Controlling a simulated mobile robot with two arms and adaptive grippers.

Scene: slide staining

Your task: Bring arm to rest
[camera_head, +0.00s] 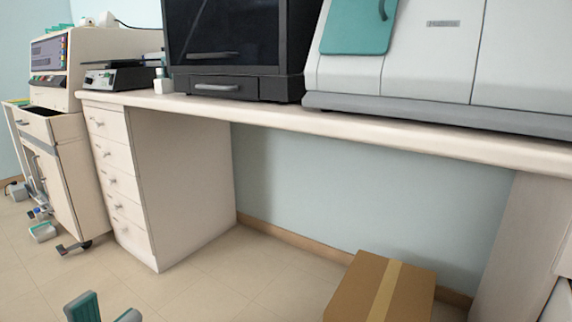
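My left gripper (106,308) shows at the bottom left edge of the head view. Only its two grey fingers with teal pads are in the picture. They stand apart with bare floor showing between them, so it is open, and nothing is seen in it. The rest of that arm is below the picture. My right gripper and arm are not in view.
A long white bench (340,128) carries a dark-fronted machine (240,50), a large white machine (425,65) and a scale (118,78). A drawer unit (122,185) supports it. A cardboard box (355,288) is underneath. A cart (62,165) stands left. The tiled floor (215,275) is mostly clear.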

